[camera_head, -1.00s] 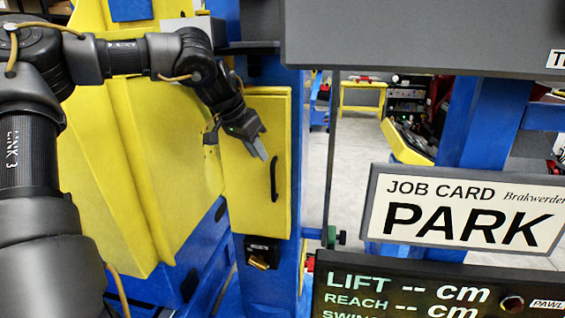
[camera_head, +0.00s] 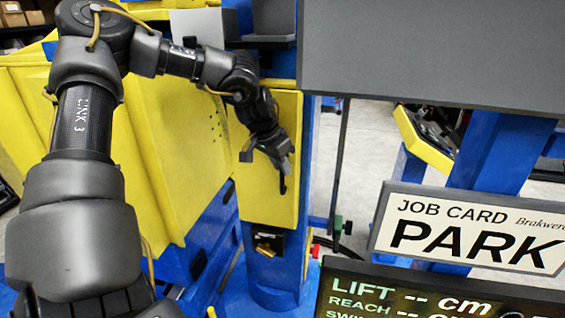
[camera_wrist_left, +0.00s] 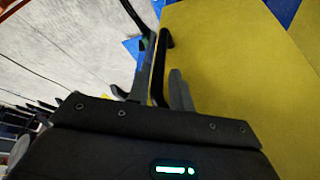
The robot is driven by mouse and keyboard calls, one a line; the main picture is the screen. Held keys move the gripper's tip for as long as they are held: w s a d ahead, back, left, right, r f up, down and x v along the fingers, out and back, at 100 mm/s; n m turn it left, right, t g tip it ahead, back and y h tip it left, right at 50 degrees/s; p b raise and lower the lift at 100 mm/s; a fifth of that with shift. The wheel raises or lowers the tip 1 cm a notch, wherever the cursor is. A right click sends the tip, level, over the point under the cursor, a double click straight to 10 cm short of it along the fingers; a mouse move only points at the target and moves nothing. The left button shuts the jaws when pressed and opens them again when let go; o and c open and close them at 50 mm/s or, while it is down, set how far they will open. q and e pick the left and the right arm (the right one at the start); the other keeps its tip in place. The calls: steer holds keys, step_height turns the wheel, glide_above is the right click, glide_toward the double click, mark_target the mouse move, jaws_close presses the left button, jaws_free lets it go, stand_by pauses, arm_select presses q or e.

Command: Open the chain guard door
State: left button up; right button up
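The chain guard door (camera_head: 262,195) is a yellow panel on a blue post in the head view, and it looks closed. Its black bar handle (camera_wrist_left: 160,70) stands upright near the door's right edge in the head view, with its upper part hidden behind my gripper. My left gripper (camera_head: 286,163) is at the handle. In the left wrist view the two fingers of this gripper (camera_wrist_left: 160,85) are spread, with the handle between them. I cannot tell whether a finger touches it. My right gripper is not in view.
A brass-coloured padlock or latch (camera_head: 266,247) sits below the door. A large grey panel (camera_head: 430,55) overhangs at upper right. The PARK job card (camera_head: 470,235) and a dark display (camera_head: 420,295) stand at lower right. A large yellow housing (camera_head: 165,150) lies left of the door.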

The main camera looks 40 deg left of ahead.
arm_select(q)
steer(key=shift+w+d+f, duration=0.15)
steer(key=shift+f, duration=0.55)
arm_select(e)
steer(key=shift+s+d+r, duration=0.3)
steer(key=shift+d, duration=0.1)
arm_select(q)
steer(key=shift+c, duration=0.2)
